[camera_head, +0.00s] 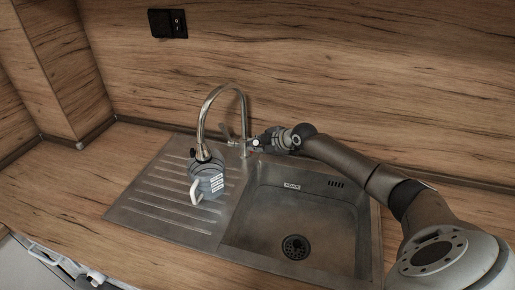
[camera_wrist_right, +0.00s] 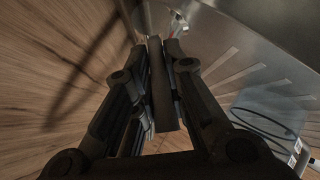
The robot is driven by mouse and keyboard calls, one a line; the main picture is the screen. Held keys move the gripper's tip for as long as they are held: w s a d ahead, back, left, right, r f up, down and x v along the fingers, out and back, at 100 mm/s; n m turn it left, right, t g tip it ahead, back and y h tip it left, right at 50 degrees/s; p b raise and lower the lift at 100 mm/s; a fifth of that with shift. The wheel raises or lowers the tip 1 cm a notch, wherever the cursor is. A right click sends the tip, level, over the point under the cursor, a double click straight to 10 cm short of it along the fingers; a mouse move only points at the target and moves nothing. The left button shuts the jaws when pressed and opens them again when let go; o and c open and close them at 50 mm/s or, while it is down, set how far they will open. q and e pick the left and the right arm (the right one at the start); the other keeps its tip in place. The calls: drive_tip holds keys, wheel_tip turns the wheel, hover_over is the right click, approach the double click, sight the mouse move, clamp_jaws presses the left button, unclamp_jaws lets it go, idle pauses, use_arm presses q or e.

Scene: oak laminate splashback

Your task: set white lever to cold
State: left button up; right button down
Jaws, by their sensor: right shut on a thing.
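The tall curved metal tap (camera_head: 241,112) stands behind the sink, its spout arching left over the drainer. The small white lever (camera_head: 256,142) shows at the tap's right side, mostly hidden by my gripper. My right gripper (camera_head: 264,141) reaches in from the right and is shut on the lever. In the right wrist view the fingers of my right gripper (camera_wrist_right: 164,50) are close together, with a small pale and red part just beyond their tips. A dark gripper-like part, seemingly my left gripper (camera_head: 90,279), shows at the bottom left edge; its fingers are unclear.
The wooden splashback (camera_head: 330,60) rises close behind the tap. Wooden counter at left is clear.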

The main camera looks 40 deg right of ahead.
drive_tip(key=shift+w+r, duration=0.1)
idle(0.5)
drive_tip(key=c, duration=1.7)
unclamp_jaws()
drive_tip(key=shift+d, duration=0.1)
drive_tip(key=shift+v, duration=6)
